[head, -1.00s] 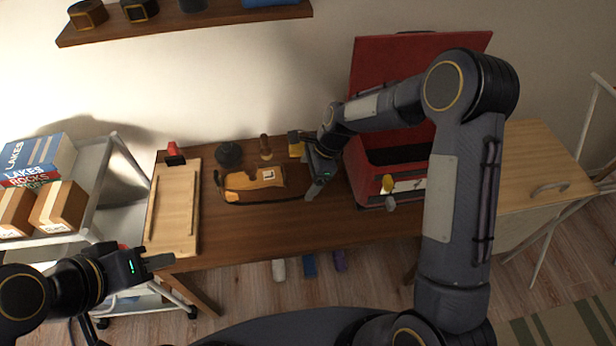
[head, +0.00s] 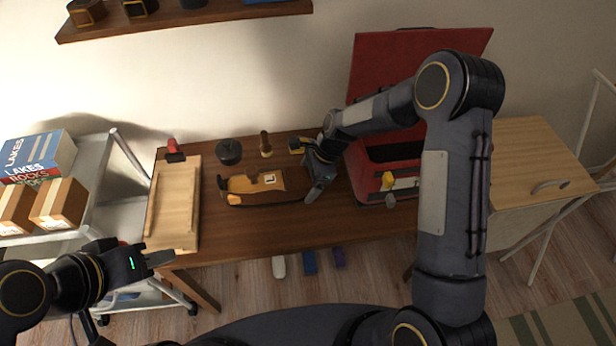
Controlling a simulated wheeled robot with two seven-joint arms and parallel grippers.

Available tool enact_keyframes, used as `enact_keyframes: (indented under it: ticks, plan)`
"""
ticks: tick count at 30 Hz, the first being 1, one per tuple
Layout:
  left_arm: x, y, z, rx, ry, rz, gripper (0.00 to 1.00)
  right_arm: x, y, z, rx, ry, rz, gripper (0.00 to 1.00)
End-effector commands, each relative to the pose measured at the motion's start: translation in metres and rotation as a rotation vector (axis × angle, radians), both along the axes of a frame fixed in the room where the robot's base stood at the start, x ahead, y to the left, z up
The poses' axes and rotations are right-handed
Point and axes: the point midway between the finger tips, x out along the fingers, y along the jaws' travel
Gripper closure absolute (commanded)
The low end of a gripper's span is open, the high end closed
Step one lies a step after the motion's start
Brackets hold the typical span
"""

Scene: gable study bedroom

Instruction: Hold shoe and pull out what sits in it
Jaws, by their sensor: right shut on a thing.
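The brown shoe (head: 242,185) lies lengthwise on the dark wooden desk, with a pale label (head: 270,178) marked L on its upper side. A small dark hooked piece shows at its left end; I cannot tell whether it belongs to what sits inside. My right gripper (head: 316,190) is at the shoe's right end, shut on it, and its fingers hide that end. My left gripper (head: 160,258) is empty, well left of the shoe, by the desk's front left corner. The gap between its fingers cannot be made out.
A wooden board (head: 174,205) lies on the desk's left end. Behind the shoe stand a dark round pot (head: 228,152) and a wooden-handled tool (head: 265,145). An open red box (head: 372,180) stands to the right. A cart (head: 100,215) with boxes is at left.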

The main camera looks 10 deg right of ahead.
Motion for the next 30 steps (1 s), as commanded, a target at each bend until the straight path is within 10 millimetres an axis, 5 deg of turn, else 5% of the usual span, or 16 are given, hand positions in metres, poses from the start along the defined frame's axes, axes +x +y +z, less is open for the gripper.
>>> enact_keyframes:
  ticks: [30]
  plan:
    - [0.0, 0.0, 0.0, 0.0, 0.0, 0.0, 0.64, 0.0, 0.0, -0.038, 0.001, -0.001, -0.001, 0.55]
